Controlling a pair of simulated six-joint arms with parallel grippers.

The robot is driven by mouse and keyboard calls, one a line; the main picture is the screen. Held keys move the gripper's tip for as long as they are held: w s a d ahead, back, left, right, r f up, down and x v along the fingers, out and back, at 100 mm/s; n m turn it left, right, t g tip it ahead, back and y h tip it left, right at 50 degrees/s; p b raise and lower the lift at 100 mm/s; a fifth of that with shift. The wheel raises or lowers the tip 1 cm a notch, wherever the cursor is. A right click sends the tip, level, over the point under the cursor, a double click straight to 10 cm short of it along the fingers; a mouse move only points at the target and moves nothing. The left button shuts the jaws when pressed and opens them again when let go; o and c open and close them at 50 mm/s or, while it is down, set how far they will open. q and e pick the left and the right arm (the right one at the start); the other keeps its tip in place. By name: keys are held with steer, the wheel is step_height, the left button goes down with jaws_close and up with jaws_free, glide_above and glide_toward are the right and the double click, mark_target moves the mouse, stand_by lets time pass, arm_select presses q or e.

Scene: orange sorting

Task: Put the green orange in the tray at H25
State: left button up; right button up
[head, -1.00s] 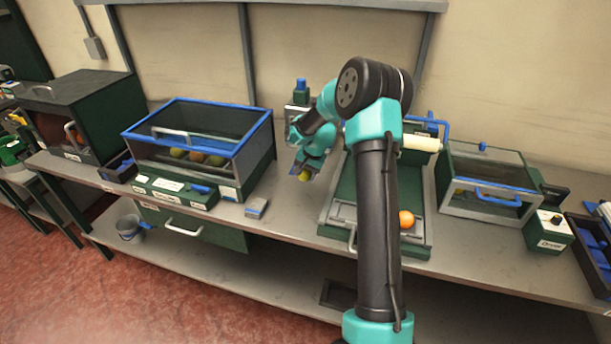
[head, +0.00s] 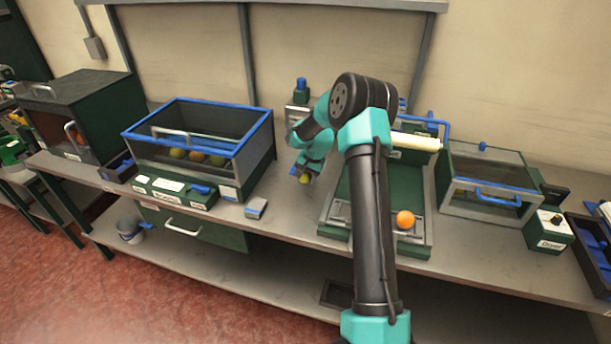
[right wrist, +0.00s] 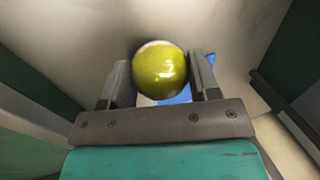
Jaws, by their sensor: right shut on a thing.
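My right gripper (head: 303,176) is above the bench, between the blue-rimmed bin and the green press-like station. It is shut on a yellow-green orange (right wrist: 160,69), which sits between the two fingers in the right wrist view. In the head view the held orange (head: 305,179) is small and partly covered by the gripper. An orange-coloured fruit (head: 405,219) rests on the front tray (head: 340,222) of the green station (head: 412,190). I cannot read any H25 label. My left gripper is not in view.
A glass-sided bin with a blue rim (head: 196,106) holds several fruits. A small grey and blue block (head: 256,208) lies on the bench (head: 285,225). A clear-lidded box (head: 488,205) and a "Dryer" box (head: 549,232) stand at right. My right arm hides part of the station.

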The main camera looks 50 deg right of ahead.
steer(key=shift+f, duration=0.15)
steer(key=o, duration=1)
steer(key=shift+o, duration=0.2)
steer(key=v, duration=1.2)
